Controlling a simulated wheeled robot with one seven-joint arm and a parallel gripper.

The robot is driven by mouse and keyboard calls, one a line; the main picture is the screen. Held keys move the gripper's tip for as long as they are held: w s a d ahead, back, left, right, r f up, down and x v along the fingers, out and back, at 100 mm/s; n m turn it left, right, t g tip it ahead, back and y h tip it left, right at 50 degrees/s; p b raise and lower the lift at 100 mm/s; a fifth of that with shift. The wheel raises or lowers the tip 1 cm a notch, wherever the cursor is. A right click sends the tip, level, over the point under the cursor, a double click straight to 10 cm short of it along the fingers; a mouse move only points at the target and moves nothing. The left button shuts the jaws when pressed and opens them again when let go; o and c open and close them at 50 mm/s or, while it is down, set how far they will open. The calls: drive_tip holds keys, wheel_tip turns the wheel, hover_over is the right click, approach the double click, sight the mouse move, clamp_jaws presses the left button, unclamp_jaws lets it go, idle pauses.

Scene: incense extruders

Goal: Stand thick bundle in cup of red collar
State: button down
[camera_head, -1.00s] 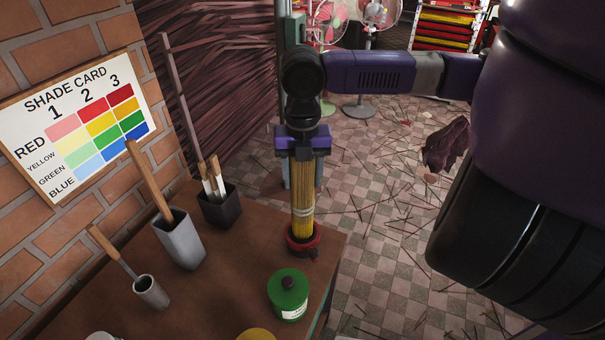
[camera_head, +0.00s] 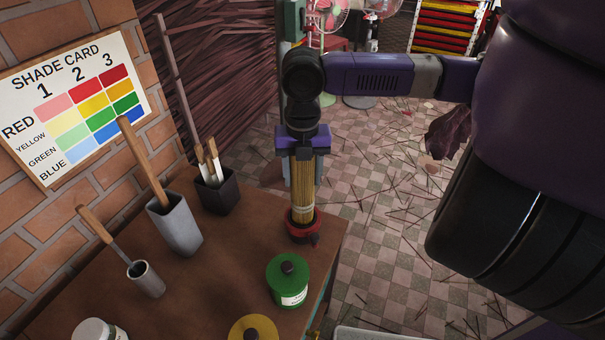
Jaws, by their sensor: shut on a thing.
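The thick bundle (camera_head: 303,190) of yellow-tan sticks with a pale band stands upright under my gripper (camera_head: 303,160). My gripper points down and is shut on the bundle's upper part. The bundle's lower end is at the red collar (camera_head: 301,232), which sits on the brown table near its right edge. The bundle's foot is hidden by the collar's rim, so how deep it sits in the cup I cannot tell.
A green lidded jar (camera_head: 287,279) stands just in front of the collar, with a yellow lid (camera_head: 253,329) nearer. A dark holder (camera_head: 217,192), a grey holder (camera_head: 175,226) and a small metal cup (camera_head: 146,279) stand to the left. The brown table (camera_head: 225,265) is bare between them.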

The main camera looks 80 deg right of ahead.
drive_tip(key=c, duration=0.5)
unclamp_jaws()
drive_tip(key=shift+r, duration=3.95)
